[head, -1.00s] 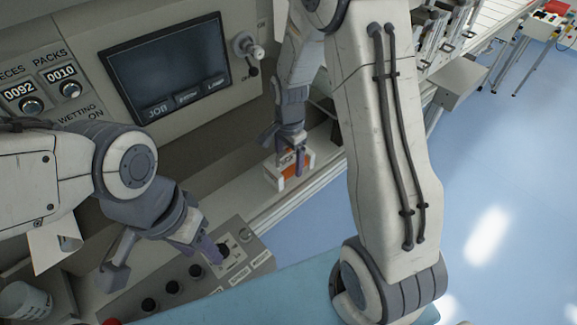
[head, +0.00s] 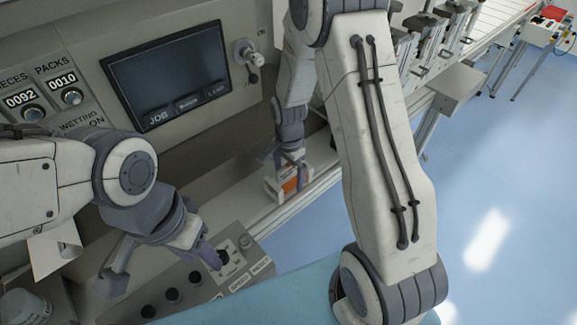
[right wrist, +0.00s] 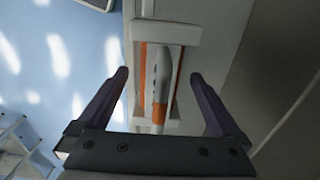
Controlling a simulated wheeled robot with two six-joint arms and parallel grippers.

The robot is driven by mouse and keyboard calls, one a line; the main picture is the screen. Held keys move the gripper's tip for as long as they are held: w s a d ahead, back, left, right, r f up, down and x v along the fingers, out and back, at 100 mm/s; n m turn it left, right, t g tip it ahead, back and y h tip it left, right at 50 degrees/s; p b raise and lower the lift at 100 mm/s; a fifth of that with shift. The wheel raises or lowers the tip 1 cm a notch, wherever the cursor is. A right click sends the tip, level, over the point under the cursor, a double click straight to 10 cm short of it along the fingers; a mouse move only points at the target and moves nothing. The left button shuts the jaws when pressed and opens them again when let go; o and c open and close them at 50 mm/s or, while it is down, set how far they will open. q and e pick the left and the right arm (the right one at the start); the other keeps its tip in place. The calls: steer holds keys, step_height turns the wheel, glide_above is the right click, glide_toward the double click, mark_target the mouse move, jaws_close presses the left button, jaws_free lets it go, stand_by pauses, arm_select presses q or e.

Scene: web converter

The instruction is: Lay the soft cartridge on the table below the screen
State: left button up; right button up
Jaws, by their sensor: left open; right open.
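A white and orange piece (head: 279,184), which I take to be the soft cartridge, stands on the narrow ledge below and to the right of the screen (head: 168,76). In the right wrist view it shows as a white frame (right wrist: 170,33) with orange sides and a pale grey tube (right wrist: 161,85) along its middle. My right gripper (head: 290,176) is open, its fingers (right wrist: 158,78) on either side of the piece with gaps visible between. My left gripper (head: 208,256) is open and empty over the button panel, at the lower left.
The button panel (head: 195,285) with dark knobs lies under my left gripper. A lever knob (head: 247,55) sticks out right of the screen. The ledge (head: 228,200) left of the piece looks bare. Blue floor is open to the right.

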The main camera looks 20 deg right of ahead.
steer(key=shift+r, duration=0.5)
steer(key=r, duration=0.3)
steer(key=r+b, duration=0.1)
steer(key=r, duration=0.3)
steer(key=r+b, duration=0.1)
steer(key=r, duration=0.3)
steer(key=shift+s+a+r, duration=0.1)
steer(key=shift+s+a, duration=0.05)
steer(key=shift+a, duration=0.15)
steer(key=s+a+r+n, duration=0.1)
steer(key=s+a+n, duration=0.3)
steer(key=s+n, duration=0.3)
steer(key=s+a+r+n, duration=0.1)
steer(key=s+a+n, duration=0.4)
steer(key=s+n, duration=0.2)
steer(key=s+a+r+n+y, duration=0.1)
steer(key=s+a+r+n, duration=0.1)
steer(key=s+a+n, duration=0.2)
steer(key=s+n, duration=0.3)
steer(key=s, duration=0.1)
steer(key=shift+s+a, duration=0.4)
